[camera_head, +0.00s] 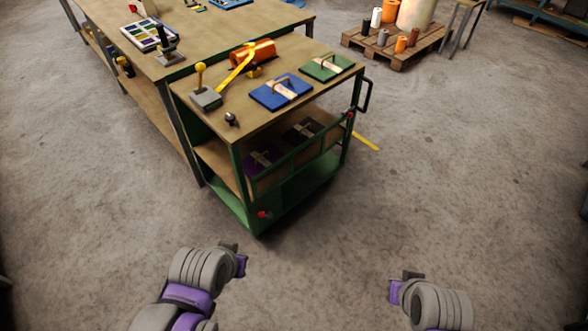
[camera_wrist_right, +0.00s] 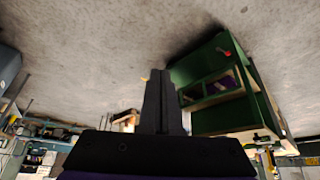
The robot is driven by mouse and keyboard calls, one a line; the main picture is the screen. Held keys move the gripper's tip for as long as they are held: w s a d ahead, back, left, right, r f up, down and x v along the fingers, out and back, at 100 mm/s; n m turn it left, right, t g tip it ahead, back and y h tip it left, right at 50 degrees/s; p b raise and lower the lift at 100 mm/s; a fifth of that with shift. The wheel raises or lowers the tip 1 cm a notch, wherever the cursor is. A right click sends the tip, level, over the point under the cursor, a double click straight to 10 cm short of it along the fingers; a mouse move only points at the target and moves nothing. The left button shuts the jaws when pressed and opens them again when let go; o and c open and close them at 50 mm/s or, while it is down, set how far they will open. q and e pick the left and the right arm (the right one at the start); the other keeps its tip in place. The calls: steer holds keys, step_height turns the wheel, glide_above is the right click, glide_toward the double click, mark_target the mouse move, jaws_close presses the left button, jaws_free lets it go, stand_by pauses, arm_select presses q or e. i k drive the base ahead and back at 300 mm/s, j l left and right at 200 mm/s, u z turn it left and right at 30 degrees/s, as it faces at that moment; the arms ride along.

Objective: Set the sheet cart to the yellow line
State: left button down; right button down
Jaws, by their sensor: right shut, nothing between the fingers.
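The sheet cart (camera_head: 262,125) is a green frame with a wooden top and lower shelves, standing beside the long workbench. Its black handle (camera_head: 367,96) is at the right end. A short yellow line (camera_head: 366,142) shows on the floor just right of the cart, partly hidden by it. The cart also appears upside down in the right wrist view (camera_wrist_right: 197,115). My right gripper (camera_wrist_right: 161,80) is shut and empty, apart from the cart; its arm end shows in the head view (camera_head: 396,291). My left gripper (camera_head: 241,264) is in front of the cart, apart from it; its fingers are unclear.
The cart top carries a blue plate (camera_head: 281,92), a green plate (camera_head: 327,67), an orange foil roll (camera_head: 255,52) and a yellow-knobbed lever (camera_head: 202,82). A red pedal or knob (camera_head: 263,214) sits low on the cart. A pallet (camera_head: 395,45) stands behind. Floor in front and right is clear.

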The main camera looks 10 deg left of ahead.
mark_target(219, 148)
steer(key=i+l+u, duration=0.35)
steer(key=i, duration=0.25)
steer(key=i+l+u, duration=0.3)
steer(key=i+l, duration=0.2)
steer(key=i+l+u, duration=0.35)
steer(key=i+l, duration=0.25)
